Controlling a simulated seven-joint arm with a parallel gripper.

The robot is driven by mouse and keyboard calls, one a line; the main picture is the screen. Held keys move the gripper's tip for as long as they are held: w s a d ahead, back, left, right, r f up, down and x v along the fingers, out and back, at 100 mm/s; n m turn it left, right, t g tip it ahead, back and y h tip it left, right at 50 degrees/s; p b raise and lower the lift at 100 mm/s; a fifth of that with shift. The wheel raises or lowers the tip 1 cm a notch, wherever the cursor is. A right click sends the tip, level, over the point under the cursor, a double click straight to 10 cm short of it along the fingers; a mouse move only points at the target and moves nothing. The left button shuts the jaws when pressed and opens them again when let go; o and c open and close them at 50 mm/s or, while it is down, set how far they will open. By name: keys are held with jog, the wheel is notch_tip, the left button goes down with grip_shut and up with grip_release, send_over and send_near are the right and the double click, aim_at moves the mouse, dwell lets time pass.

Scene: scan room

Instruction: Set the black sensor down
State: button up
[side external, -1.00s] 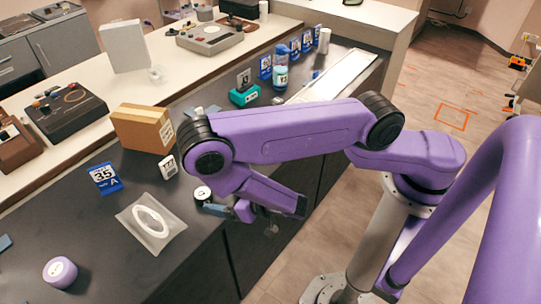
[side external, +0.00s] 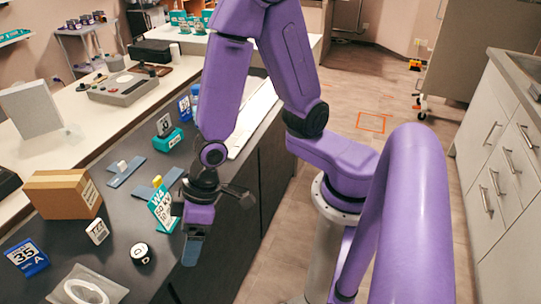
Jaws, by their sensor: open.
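The black sensor appears to be the round black puck with a white top (side external: 141,253). It stands on the dark countertop (side external: 125,215), apart from my gripper. My gripper (side external: 193,248) points down to the right of the puck, near the counter's front edge. It is open, and nothing shows between its fingers. The fingers overlap from this angle, so the gap between them is hard to see.
A teal-and-white W4 card (side external: 162,208) stands close behind my gripper. A cardboard box (side external: 63,193), a small white card (side external: 97,231), a blue 35 card (side external: 27,257) and a clear bag with a white ring (side external: 85,290) lie leftward. Blue-grey strips (side external: 126,173) lie behind.

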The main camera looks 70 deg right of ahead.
jog(key=s+d+r+n+g+h, duration=0.1)
jog(key=s+d+r+n, duration=0.1)
jog(key=s+d+r, duration=0.3)
jog(key=s+d+r+n+g+h, duration=0.1)
jog(key=s+d+r, duration=0.4)
jog(key=d, duration=0.6)
jog(key=r+n+h, duration=0.1)
jog(key=n, duration=0.1)
jog(key=shift+s+n, duration=0.3)
jog(key=shift+s, duration=0.1)
